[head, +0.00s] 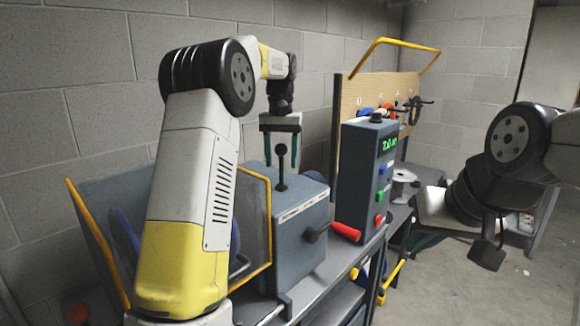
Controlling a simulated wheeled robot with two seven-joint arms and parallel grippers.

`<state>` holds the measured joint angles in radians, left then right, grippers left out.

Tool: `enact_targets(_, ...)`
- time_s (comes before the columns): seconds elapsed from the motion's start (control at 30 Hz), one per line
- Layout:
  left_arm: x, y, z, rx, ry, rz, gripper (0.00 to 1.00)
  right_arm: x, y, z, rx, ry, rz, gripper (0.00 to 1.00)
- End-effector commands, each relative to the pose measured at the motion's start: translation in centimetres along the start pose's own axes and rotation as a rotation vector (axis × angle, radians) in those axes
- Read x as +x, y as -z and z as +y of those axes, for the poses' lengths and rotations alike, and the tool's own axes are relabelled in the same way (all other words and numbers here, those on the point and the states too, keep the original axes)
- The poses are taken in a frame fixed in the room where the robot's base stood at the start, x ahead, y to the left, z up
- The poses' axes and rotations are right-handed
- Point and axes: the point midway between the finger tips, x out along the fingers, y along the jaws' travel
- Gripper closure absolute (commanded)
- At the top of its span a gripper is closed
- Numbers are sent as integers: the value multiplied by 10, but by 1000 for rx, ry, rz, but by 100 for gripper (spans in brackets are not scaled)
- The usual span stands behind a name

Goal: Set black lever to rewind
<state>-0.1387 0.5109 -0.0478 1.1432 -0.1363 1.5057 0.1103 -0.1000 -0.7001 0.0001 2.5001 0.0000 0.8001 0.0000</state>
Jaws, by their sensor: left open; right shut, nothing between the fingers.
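A grey box (303,255) stands on the bench with labels along its top edge. An upright black lever (281,175) with a round knob rises from its top. A second black-knobbed lever (317,234) sticks out of its front face. The labels are too small to read. My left gripper (281,163) points down, open, with one finger on each side of the upright lever's knob in this view. I cannot tell whether they touch. My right gripper (487,256) is shut and empty, off to the right, away from the box.
A control box (362,180) with a green display and coloured buttons stands just right of the grey box, a red handle (346,231) near its foot. A yellow-framed clear guard (258,215) is left. A wooden tool board (352,97) stands behind. Floor at the right is clear.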

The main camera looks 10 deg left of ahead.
Motion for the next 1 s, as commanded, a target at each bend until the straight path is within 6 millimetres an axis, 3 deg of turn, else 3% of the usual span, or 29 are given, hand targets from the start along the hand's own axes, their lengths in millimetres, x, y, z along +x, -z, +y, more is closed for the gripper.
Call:
enact_targets(0.2, 22, 0, 0, 0, 0, 1, 45, 0, 0, 0, 0, 0, 0, 100)
enact_targets(0.5, 24, 0, 0, 0, 0, 1, 45, 0, 0, 0, 0, 0, 0, 100)
enact_targets(0.8, 24, 0, 0, 0, 0, 2, 100, 0, 0, 0, 0, 0, 0, 100)
enact_targets(1.0, 24, 0, 0, 0, 0, 2, 100, 0, 0, 0, 0, 0, 0, 100)
